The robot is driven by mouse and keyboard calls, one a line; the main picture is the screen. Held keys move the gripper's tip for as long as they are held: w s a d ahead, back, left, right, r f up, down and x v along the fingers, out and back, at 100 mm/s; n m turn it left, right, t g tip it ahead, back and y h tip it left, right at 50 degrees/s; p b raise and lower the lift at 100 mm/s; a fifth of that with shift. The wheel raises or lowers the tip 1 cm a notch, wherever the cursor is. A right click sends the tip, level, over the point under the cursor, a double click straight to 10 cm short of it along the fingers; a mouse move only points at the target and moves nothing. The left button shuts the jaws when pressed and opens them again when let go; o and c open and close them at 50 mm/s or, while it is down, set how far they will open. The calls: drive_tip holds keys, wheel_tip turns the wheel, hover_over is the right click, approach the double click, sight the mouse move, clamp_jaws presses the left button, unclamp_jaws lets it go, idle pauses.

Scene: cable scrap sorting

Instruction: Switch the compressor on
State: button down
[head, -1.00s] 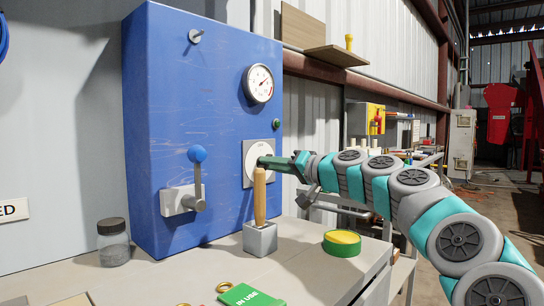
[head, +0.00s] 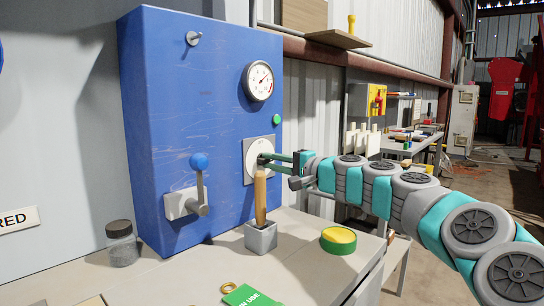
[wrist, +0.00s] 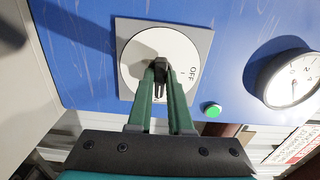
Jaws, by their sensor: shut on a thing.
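The blue compressor panel (head: 160,130) stands behind the bench. On its right side is a rotary switch with a white round dial (head: 256,147) on a grey plate; it also shows in the wrist view (wrist: 132,68), where "OFF" is printed at the dial's right. My gripper (head: 266,158) is at this dial. In the wrist view its green fingers (wrist: 160,80) are shut on the dark switch knob (wrist: 161,64), and the fingers partly hide it. A green lamp (head: 277,119) above the switch is bright; it also glows in the wrist view (wrist: 212,109).
A pressure gauge (head: 258,82) sits above the switch and a blue-knobbed lever (head: 199,170) to its left. Below the gripper, a wooden-handled tool (head: 260,197) stands upright in a grey block. A green-yellow round tin (head: 338,240) and a jar (head: 121,243) are on the bench.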

drive_tip(key=shift+m, duration=0.3)
drive_tip(key=c, duration=0.8)
unclamp_jaws()
drive_tip(key=shift+c, duration=0.2)
drive_tip(key=shift+d, duration=0.15)
drive_tip(key=v, duration=0.7)
drive_tip(key=shift+s+d+b, duration=0.25)
drive_tip(key=shift+b, duration=0.15)
